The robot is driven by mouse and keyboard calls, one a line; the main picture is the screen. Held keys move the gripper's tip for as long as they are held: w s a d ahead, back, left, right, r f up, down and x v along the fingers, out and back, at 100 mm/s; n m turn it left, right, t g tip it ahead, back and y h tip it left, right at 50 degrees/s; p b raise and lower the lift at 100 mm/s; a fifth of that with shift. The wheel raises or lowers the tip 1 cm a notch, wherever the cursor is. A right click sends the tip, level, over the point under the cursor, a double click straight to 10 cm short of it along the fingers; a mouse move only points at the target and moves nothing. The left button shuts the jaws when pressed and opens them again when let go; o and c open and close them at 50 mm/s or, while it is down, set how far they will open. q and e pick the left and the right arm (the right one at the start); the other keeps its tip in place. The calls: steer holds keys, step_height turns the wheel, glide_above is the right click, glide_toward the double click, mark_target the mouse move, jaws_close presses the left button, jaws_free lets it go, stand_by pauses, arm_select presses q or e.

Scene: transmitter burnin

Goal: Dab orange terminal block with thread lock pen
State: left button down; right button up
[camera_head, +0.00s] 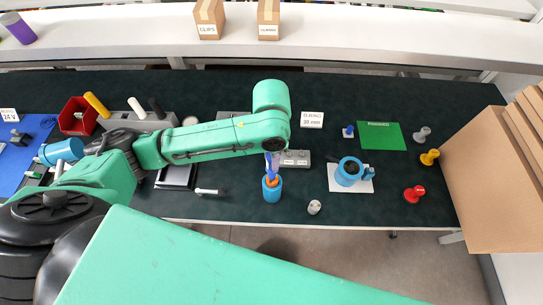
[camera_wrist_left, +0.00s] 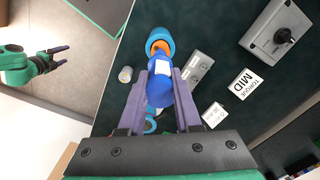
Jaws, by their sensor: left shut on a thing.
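My left gripper (camera_head: 269,163) is over the front middle of the table, and it also shows in the left wrist view (camera_wrist_left: 160,85). Its purple fingers are shut on a blue pen-like item (camera_wrist_left: 160,82) with a white patch, seemingly the thread lock pen. The pen points down at an orange piece (camera_head: 271,181), likely the terminal block, set in the top of a blue cylindrical holder (camera_head: 272,191). In the left wrist view the pen partly covers the orange piece (camera_wrist_left: 160,46); I cannot tell whether they touch. My right gripper (camera_wrist_left: 64,58) is open and empty, away from the table.
A grey block with round holes (camera_head: 296,158) stands just behind the holder. A small grey cylinder (camera_head: 314,207) stands near the front edge. A cardboard box (camera_head: 495,185) fills the right end.

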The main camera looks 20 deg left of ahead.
arm_select(q)
steer(key=shift+r, duration=3.5)
